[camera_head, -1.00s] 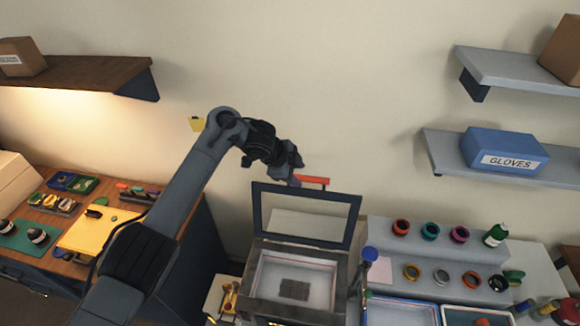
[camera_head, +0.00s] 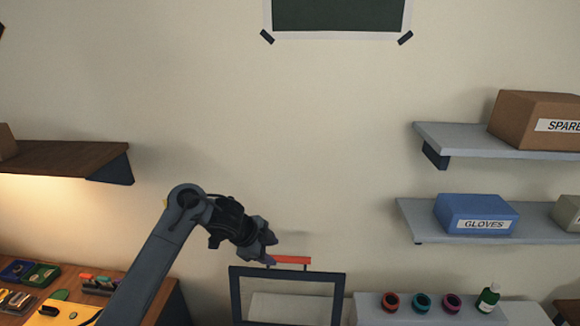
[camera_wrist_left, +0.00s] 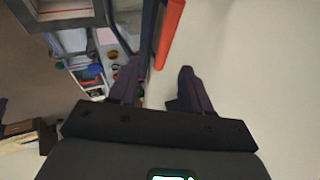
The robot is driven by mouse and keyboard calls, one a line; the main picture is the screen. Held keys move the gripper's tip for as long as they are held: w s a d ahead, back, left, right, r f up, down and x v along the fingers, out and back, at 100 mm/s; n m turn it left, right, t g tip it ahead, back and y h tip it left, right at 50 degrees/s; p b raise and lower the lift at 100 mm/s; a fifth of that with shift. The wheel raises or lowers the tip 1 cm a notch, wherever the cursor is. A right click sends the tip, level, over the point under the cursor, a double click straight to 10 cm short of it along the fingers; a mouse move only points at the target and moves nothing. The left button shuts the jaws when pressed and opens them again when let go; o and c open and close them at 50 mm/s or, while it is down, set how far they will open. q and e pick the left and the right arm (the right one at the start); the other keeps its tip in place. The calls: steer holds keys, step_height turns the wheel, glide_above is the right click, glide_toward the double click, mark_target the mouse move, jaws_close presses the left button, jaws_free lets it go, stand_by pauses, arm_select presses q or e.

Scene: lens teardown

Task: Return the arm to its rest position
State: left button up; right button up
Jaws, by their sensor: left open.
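My left arm (camera_head: 165,248) comes up from the lower left in the head view and bends to the right. Its gripper (camera_head: 270,257) is beside the orange-red handle (camera_head: 291,260) on top of the raised dark-framed lid (camera_head: 235,297). In the left wrist view the two dark fingers (camera_wrist_left: 158,92) stand apart with nothing between them. The orange handle (camera_wrist_left: 170,32) shows there beyond the fingers, apart from them. The right gripper is in neither view.
A grey shelf (camera_head: 408,225) on the right wall bears a blue gloves box (camera_head: 476,214). A wooden shelf (camera_head: 105,158) is at left. Several coloured rings and a green bottle (camera_head: 488,299) stand at lower right. The wall between the shelves is clear.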

arm_select(q)
steer(key=s+d+f+n+t+p, duration=0.1)
steer(key=s+d+f+n+t, duration=0.15)
steer(key=f, duration=0.85)
steer(key=s+a+f+n+y+p, duration=0.1)
steer(key=s+a+f+n+y, duration=0.15)
steer(key=s+f+n, duration=0.5)
steer(key=s+a+n+g, duration=0.1)
steer(key=s+a, duration=0.3)
steer(key=s, duration=0.7)
steer(key=s+a+n+g+y+p, duration=0.1)
steer(key=s+a+n, duration=0.2)
steer(key=s, duration=0.8)
steer(key=s+a+n+g+y, duration=0.1)
steer(key=s+a+n, duration=0.2)
steer(key=s+a, duration=0.3)
steer(key=s, duration=0.5)
steer(key=shift+s+a+p, duration=0.25)
steer(key=shift+a+p, duration=0.1)
steer(key=shift+a, duration=0.05)
steer(key=shift+r+g, duration=0.1)
steer(key=shift+g, duration=0.15)
